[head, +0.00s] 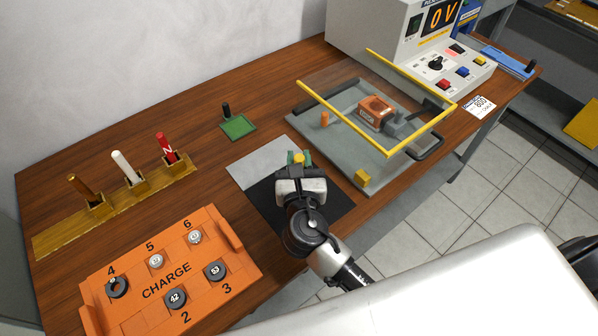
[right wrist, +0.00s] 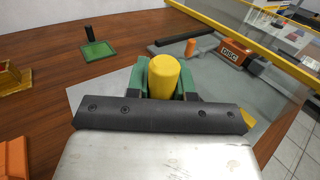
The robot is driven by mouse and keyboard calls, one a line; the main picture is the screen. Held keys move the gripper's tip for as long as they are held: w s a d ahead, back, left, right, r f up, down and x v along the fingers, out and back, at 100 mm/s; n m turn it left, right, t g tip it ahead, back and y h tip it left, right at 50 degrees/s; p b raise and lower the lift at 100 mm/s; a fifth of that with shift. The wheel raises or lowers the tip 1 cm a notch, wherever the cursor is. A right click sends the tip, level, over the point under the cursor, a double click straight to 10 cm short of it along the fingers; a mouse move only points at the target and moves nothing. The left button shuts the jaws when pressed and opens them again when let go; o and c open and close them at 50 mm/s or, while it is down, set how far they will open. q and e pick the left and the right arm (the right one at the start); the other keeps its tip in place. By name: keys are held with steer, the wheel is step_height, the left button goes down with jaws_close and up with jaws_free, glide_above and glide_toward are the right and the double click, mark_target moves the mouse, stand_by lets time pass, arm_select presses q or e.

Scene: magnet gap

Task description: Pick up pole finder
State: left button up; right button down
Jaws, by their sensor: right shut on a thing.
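My right gripper (head: 297,165) is over the black and grey mat (head: 262,165) at the table's front. In the right wrist view it is shut on a yellow cylinder (right wrist: 164,76), with green pieces on both sides of it. The cylinder's top also shows in the head view (head: 296,158); its lower part is hidden. No label shows whether this is the pole finder. A small green plate (head: 238,127) with a black upright post (head: 226,110) stands apart, farther back. My left gripper is not in view.
An orange charge tray (head: 245,265) with numbered discs is at front left. A wooden rack (head: 60,233) holds brown, white and red rods. A grey platform (head: 345,145) with a yellow-edged clear panel, an orange disc block (head: 375,112) and an orange peg is at right, before a meter (head: 400,45).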

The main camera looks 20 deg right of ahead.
steer(key=shift+r, duration=0.5)
steer(key=r, duration=0.2)
steer(key=r+p, duration=0.1)
steer(key=r, duration=0.1)
steer(key=shift+s+d, duration=0.25)
steer(key=shift+d, duration=0.15)
steer(key=s+d+r+p, duration=0.5)
steer(key=d+r+p, duration=0.4)
steer(key=r, duration=0.3)
steer(key=shift+s+d, duration=0.15)
steer(key=shift+s, duration=0.05)
